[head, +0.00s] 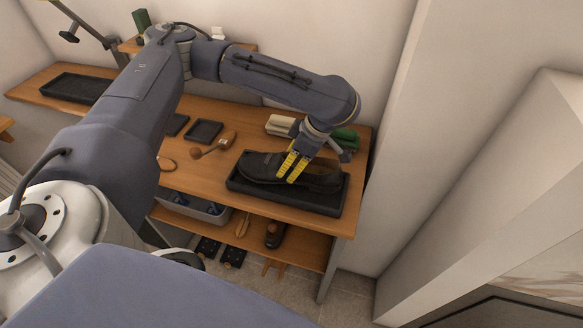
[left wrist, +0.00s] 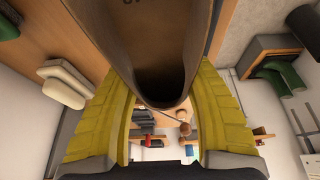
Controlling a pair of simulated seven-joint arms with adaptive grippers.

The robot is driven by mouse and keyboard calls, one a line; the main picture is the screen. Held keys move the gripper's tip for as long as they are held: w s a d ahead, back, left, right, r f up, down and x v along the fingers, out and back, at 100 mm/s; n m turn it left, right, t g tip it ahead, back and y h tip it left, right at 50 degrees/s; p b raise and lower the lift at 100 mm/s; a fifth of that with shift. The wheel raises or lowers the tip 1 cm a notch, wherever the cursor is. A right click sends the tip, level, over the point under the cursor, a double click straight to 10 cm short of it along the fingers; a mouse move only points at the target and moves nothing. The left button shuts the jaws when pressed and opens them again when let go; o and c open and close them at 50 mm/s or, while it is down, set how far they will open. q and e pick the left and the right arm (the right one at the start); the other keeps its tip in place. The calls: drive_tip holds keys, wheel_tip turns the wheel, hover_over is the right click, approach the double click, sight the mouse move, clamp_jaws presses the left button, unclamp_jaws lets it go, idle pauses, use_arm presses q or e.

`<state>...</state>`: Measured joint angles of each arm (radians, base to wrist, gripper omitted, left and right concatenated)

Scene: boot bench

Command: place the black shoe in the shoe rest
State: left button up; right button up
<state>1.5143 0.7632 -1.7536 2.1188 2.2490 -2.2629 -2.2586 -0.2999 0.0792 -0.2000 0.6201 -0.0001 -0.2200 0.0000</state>
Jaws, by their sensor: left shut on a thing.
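The black shoe (head: 262,167) is at the black tray-like shoe rest (head: 325,206) on the right end of the wooden bench. The shoe lies lengthwise along the tray, and I cannot tell whether its sole touches the tray floor. My left gripper (head: 292,166) reaches down from above with its yellow fingers on the shoe and is shut on it. In the left wrist view the shoe (left wrist: 145,40) fills the top middle between the yellow fingers (left wrist: 150,105). My right gripper is not in view.
A brush (head: 228,139) and a small black tray (head: 204,131) lie left of the shoe rest. Rolled cloths (head: 281,125) lie behind it by the wall. Another black tray (head: 75,88) is at the bench's far left. A grey bin (head: 195,208) and a brown shoe (head: 275,235) sit below.

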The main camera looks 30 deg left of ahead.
use_arm(q)
drive_tip(key=shift+f, duration=1.2)
drive_tip(key=o, duration=1.5)
drive_tip(key=v, duration=1.2)
